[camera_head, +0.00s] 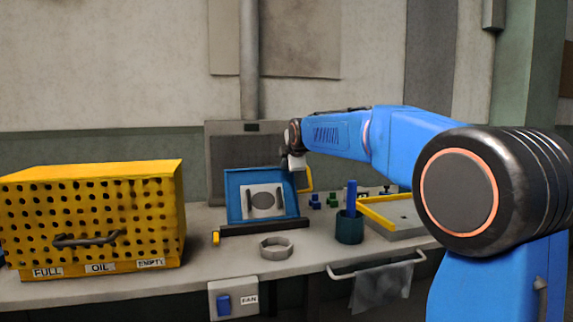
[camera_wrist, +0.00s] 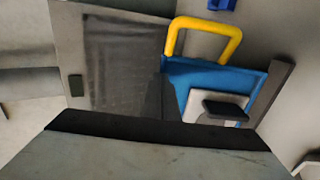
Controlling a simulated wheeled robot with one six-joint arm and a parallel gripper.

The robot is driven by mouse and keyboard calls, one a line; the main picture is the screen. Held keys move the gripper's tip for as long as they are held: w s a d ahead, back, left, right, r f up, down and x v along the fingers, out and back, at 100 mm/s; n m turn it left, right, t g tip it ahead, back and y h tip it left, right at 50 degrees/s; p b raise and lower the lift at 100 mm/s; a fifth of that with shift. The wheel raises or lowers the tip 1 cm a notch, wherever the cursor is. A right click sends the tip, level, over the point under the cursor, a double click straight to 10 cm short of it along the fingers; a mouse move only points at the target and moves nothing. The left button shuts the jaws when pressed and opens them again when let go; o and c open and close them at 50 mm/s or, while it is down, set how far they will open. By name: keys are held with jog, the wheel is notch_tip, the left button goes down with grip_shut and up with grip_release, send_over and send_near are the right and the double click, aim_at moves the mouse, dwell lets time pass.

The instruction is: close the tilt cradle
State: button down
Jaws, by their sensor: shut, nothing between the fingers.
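The tilt cradle (camera_head: 233,205) has a blue panel standing steeply tilted up behind a dark front bar (camera_head: 262,227). A white plate with a dark round middle is on its face. A yellow handle (camera_head: 307,179) sticks out at its right side. My gripper (camera_head: 296,164) is shut and empty at the cradle's upper right corner; whether it touches cannot be told. In the wrist view the blue panel (camera_wrist: 190,75) and the yellow handle (camera_wrist: 237,42) lie just beyond a broad grey and black part that fills the bottom. The fingertips are not clear there.
A grey panel (camera_head: 222,165) stands behind the cradle. A yellow perforated box (camera_head: 90,215) is at left. A grey ring (camera_head: 276,248) lies in front. A dark green cup (camera_head: 349,229) with a blue handle and a tray with a yellow edge (camera_head: 375,214) are at right.

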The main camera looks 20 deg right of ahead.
jog(key=shift+w, duration=0.15)
jog(key=shift+w+f+g, duration=0.3)
jog(key=shift+w+g, duration=0.15)
jog(key=shift+w, duration=0.3)
jog(key=shift+w+f+g, duration=0.35)
jog(key=shift+w+g, duration=0.15)
jog(key=shift+w, duration=0.2)
jog(key=shift+w+f+g, duration=0.3)
jog(key=shift+w+g, duration=0.15)
jog(key=shift+w, duration=0.3)
jog(key=shift+w+f+g, duration=0.85)
jog(key=shift+w+f, duration=1.1)
jog(key=shift+f, duration=0.1)
jog(key=shift+w+f+g, duration=0.85)
jog(key=shift+w+f, duration=1.05)
jog(key=shift+f, duration=0.15)
jog(key=shift+s+x, duration=0.15)
jog(key=shift+x, duration=0.95)
jog(key=shift+s+x, duration=0.2)
jog(key=shift+x, duration=0.95)
jog(key=shift+f, duration=0.2)
